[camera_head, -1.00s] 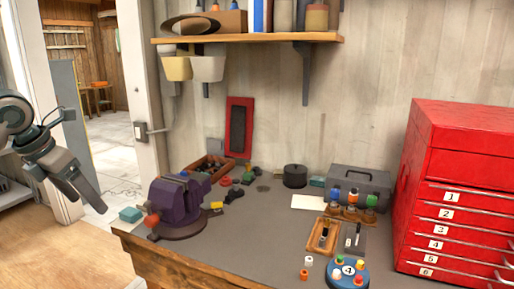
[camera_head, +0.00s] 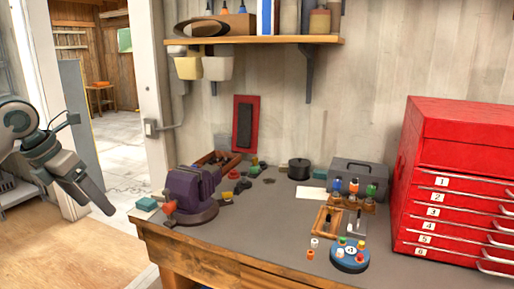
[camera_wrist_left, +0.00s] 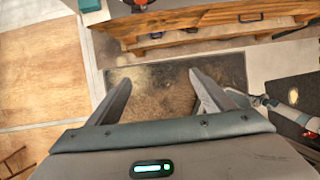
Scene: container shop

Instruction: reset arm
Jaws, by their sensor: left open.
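My left gripper (camera_head: 92,200) is at the left of the head view, in the air left of the workbench (camera_head: 290,228) and clear of it. In the left wrist view its two fingers (camera_wrist_left: 158,95) stand apart with nothing between them. Below them in that view lie the floor and a dark mat (camera_wrist_left: 175,100). My right gripper does not show in the head view.
The workbench carries a purple vise (camera_head: 192,195) at its near left corner, a blue round tray (camera_head: 350,259), a grey toolbox (camera_head: 358,173) and a red numbered drawer cabinet (camera_head: 455,185). A wall shelf (camera_head: 250,40) hangs above. Open floor (camera_head: 75,250) lies left of the bench.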

